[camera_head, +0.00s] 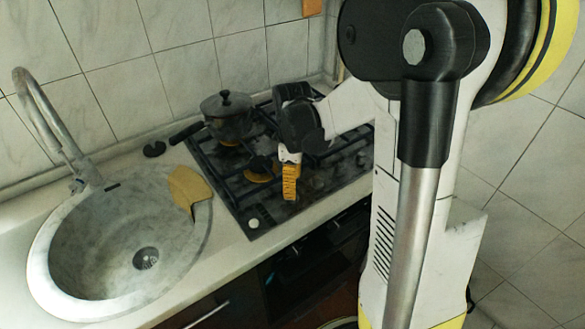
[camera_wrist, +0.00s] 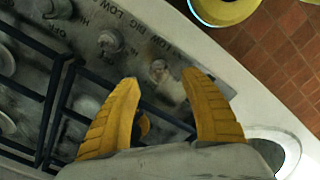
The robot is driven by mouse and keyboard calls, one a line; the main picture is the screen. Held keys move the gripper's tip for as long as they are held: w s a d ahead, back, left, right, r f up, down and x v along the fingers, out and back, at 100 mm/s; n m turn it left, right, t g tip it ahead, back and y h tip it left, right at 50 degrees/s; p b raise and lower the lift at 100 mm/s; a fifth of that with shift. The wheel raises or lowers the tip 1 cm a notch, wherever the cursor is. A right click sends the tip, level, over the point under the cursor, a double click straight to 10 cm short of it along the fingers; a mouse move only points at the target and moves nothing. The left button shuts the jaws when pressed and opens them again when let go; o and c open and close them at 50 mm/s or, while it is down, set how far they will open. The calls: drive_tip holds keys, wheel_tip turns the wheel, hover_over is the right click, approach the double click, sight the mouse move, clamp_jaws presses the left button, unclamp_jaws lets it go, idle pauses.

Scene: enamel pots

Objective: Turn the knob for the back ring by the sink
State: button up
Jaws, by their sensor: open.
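The dark gas hob (camera_head: 233,192) stands to the right of the sink, with black grates over its rings. A pot with a lid (camera_head: 227,117) stands on the back ring nearer the sink. My gripper (camera_head: 289,192) hangs over the front part of the hob, its yellow fingers pointing down. In the wrist view my gripper (camera_wrist: 160,78) is open, and a pale knob (camera_wrist: 158,70) shows between its fingertips; I cannot tell whether they touch it. Another knob (camera_wrist: 108,42) is up and to the left. A pale knob (camera_head: 254,223) shows at the hob's front left corner. I cannot tell which knob serves the back ring.
The round grey sink (camera_head: 60,246) with a tap (camera_head: 60,135) is on the left. A wooden board (camera_head: 188,187) lies on the sink's right rim. Black grate bars (camera_wrist: 55,110) run close beside my fingers. The counter's front edge and a reddish tiled floor (camera_wrist: 285,50) lie beyond the knobs.

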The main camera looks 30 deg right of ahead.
wheel_tip(320, 180, up, 8)
idle(0.6)
drive_tip(key=s+a+r+m+t, duration=0.4)
drive_tip(key=s+a+m+t, duration=0.3)
drive_tip(key=a, duration=0.6)
drive_tip(key=s+m, duration=0.2)
drive_tip(key=s, duration=0.1)
drive_tip(key=shift+s+a+r, duration=0.15)
drive_tip(key=shift+s+a, duration=0.1)
drive_tip(key=shift+s, duration=0.15)
clamp_jaws()
idle(0.7)
